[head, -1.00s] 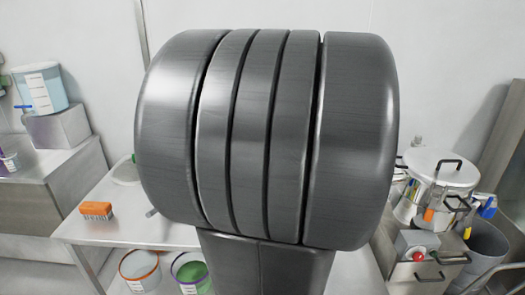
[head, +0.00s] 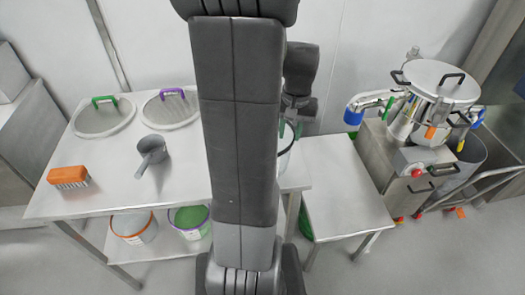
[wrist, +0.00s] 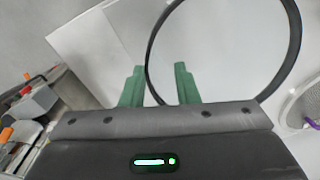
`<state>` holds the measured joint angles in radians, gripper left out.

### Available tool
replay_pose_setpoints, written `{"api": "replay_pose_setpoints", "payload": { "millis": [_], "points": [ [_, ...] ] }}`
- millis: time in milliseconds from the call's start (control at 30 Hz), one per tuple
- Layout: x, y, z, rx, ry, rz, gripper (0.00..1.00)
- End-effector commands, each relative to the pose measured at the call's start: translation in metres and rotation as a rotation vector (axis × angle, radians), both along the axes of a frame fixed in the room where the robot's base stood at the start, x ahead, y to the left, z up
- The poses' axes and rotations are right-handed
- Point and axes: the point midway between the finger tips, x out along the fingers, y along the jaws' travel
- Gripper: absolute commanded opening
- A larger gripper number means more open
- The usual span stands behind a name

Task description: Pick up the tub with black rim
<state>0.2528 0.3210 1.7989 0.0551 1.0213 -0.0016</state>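The tub with black rim (wrist: 299,50) fills the upper right of the wrist view; its inside looks pale and plain. In the head view the tub (head: 286,150) stands at the right end of the steel table, mostly hidden behind my arm. My gripper (wrist: 159,78) is open, with green fingers apart on either side of the tub's near-left rim. The rim passes between the fingers without visible contact on both sides. In the head view my gripper (head: 291,129) is at the tub's top, partly hidden.
On the steel table (head: 110,190) are an orange brush (head: 69,177), a grey scoop (head: 151,155) and two round sieves (head: 104,117) (head: 171,109). A lower side table (head: 345,185) is bare. A lidded pot (head: 440,90) stands right.

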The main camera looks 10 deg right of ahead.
Motion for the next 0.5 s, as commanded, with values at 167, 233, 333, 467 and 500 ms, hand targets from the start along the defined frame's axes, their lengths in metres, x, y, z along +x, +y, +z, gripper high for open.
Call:
{"api": "replay_pose_setpoints", "payload": {
  "millis": [167, 233, 333, 467, 500],
  "points": [
    [-0.001, 0.000, -0.012, 0.001, 0.002, 0.000, 0.28],
    [0.000, -0.001, -0.017, 0.001, 0.003, 0.000, 0.28],
    [0.000, -0.004, -0.030, 0.001, 0.004, -0.001, 0.28],
    [0.000, -0.006, -0.049, 0.001, 0.004, 0.000, 0.28],
    [0.000, -0.005, -0.053, 0.001, 0.004, 0.000, 0.28]
  ]
}}
